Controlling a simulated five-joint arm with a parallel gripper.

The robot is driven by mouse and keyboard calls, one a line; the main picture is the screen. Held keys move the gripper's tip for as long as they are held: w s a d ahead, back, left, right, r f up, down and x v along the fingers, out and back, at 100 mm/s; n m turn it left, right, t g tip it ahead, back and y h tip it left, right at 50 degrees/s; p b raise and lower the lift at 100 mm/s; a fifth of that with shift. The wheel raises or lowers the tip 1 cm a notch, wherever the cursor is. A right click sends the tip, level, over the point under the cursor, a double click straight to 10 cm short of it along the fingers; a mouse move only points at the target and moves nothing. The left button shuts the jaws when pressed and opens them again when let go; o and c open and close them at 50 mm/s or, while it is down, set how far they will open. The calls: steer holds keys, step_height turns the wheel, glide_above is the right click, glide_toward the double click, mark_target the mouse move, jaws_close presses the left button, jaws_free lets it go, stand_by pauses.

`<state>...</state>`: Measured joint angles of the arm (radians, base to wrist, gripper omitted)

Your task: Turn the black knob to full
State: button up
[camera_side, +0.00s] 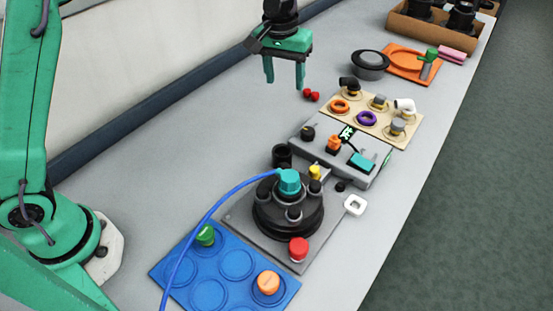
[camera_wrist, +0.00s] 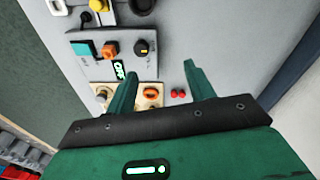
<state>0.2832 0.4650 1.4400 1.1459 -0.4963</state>
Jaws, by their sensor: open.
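The black knob (camera_side: 308,133) sits on a grey control box (camera_side: 318,150), at its left end in the side view. In the wrist view the black knob (camera_wrist: 143,47) stands upright with a small yellow mark on its face. A small lit green display (camera_side: 346,131) is on the same box; I cannot read it surely. My gripper (camera_side: 284,82) is open and empty, raised above the table, up and left of the box in the side view. In the wrist view the knob lies ahead of my gripper's two fingers (camera_wrist: 157,66), apart from them.
An orange knob (camera_side: 333,143) and a teal rocker (camera_side: 361,161) share the box. A beige board (camera_side: 368,130) with rings and fittings adjoins it. Red balls (camera_side: 311,95) lie nearby. A black round tank (camera_side: 288,216) with a blue hose stands in front. Left of the box is clear table.

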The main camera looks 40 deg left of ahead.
steer(key=g, duration=0.1)
glide_above(308, 130)
steer(key=shift+n, duration=0.3)
step_height(308, 130, down, 7)
steer(key=shift+d+f, duration=0.1)
steer(key=shift+f, duration=0.05)
steer(key=shift+f, duration=0.15)
steer(key=shift+f, duration=3.75)
steer(key=c, duration=1)
steer(key=shift+o, duration=0.2)
